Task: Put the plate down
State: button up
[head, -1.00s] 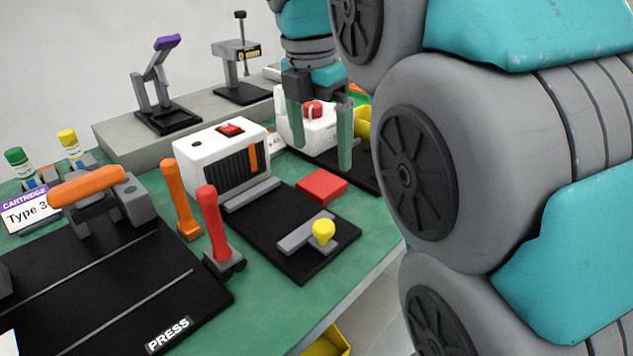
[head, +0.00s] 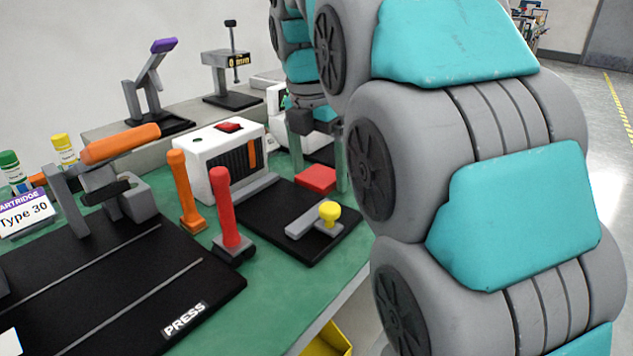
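No separate plate can be made out with certainty. The right fingertip is partly hidden by my own arm.
The white machine (head: 215,160) has a red switch. Orange (head: 183,190) and red (head: 226,205) upright levers stand beside the black press board (head: 130,285). A yellow knob (head: 330,212) sits at the black base's front. Green table (head: 265,290) is clear in front.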

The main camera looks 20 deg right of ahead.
aim_at(320, 176)
jog(key=c, duration=1.4)
jog(key=shift+o, duration=0.2)
jog(key=shift+r, duration=0.1)
jog(key=shift+s+d+r, duration=0.1)
jog(key=shift+s+r, duration=0.05)
jog(key=shift+r, duration=0.9)
notch_tip(320, 176, up, 5)
jog(key=p, duration=0.4)
jog(key=s+d+b, duration=0.1)
jog(key=s+d, duration=1)
jog(key=s, duration=0.5)
jog(key=shift+d+f, duration=0.15)
jog(key=shift+d, duration=0.2)
